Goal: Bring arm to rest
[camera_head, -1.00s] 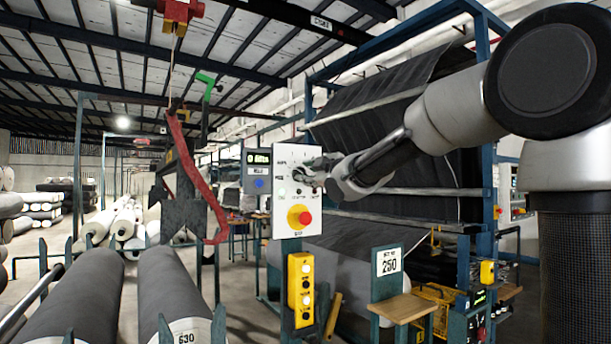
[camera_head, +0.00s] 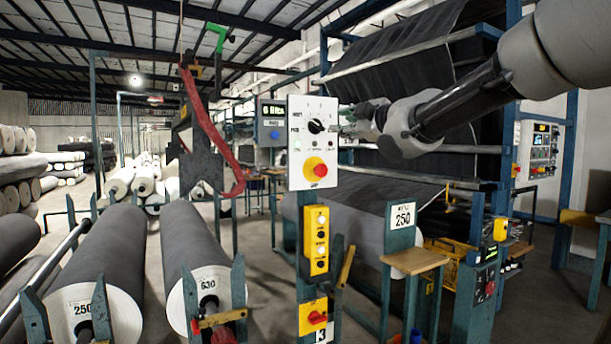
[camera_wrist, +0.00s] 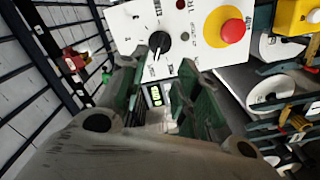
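My arm reaches in from the upper right in the head view. My gripper (camera_head: 345,121) is beside the right edge of a white control panel (camera_head: 298,176), near its black rotary knob (camera_head: 316,126). The whole knob shows in the head view, with a small gap from the fingertips in the picture. In the wrist view my gripper's two dark green fingers (camera_wrist: 160,92) stand apart with nothing between them. The panel (camera_wrist: 130,22) and knob (camera_wrist: 159,41) show beyond the fingertips there. The panel also carries a red stop button on yellow (camera_head: 315,169).
A yellow button box (camera_head: 316,240) hangs below the panel on a blue post. Grey rolls (camera_head: 195,250) lie in racks at the left. A small wooden-topped stand (camera_head: 414,262) and a blue machine frame are at the right. Open floor shows at the far right.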

